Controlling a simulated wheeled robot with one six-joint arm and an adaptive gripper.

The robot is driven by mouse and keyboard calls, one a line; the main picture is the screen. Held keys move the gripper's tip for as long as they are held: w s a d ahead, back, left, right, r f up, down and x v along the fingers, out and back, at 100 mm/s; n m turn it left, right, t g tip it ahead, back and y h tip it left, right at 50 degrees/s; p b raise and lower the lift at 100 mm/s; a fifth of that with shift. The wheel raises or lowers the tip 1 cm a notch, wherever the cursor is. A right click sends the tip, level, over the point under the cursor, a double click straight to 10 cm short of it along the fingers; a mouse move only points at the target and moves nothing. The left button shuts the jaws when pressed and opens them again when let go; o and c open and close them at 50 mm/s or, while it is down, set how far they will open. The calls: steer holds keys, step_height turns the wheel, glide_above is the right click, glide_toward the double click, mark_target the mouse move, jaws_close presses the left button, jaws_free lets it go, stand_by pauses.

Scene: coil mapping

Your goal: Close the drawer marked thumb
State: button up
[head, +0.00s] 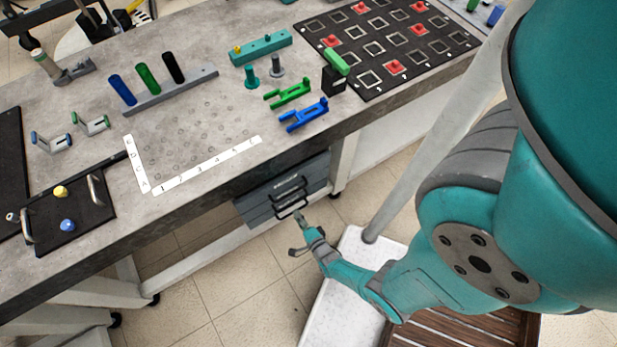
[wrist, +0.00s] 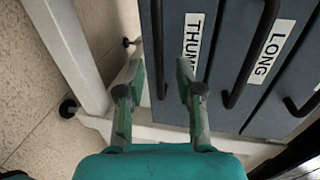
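The drawer marked THUMB (wrist: 205,85) is a dark grey front with a white label, partly covered by my right finger in the wrist view. A black bar handle (wrist: 157,40) shows between my fingertips, left of that label. I cannot tell whether the fingers straddle it or stop short. My gripper (wrist: 160,72) is open and empty, with its two fingers apart. In the head view my gripper (head: 303,234) is low in front of the drawer unit (head: 258,207) under the bench. How far the THUMB drawer stands out is not clear.
The drawer marked LONG (wrist: 255,85) lies right of the THUMB drawer in the wrist view, with black handles near it. A pale bench leg (wrist: 75,50) stands at left. The bench top (head: 215,60) above carries pegs, clips and boards. Tiled floor (head: 215,285) is open at lower left.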

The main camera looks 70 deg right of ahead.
steer(key=v, duration=0.8)
stand_by(0.9)
steer(key=s+a+r+n+y, duration=0.3)
steer(key=r+n, duration=0.5)
steer(key=r, duration=0.7)
steer(key=s+a+r+n+t+y, duration=0.1)
steer(key=s+a+r+n+y, duration=0.2)
steer(key=r, duration=1.3)
steer(key=s+a+r+n+y, duration=0.2)
steer(key=a+r+n, duration=0.4)
steer(key=r+n, duration=0.7)
step_height(320, 180, up, 3)
steer(key=shift+s+a+f+n+t+y, duration=0.15)
steer(key=shift+s+n+t+y, duration=0.25)
steer(key=shift+s, duration=0.4)
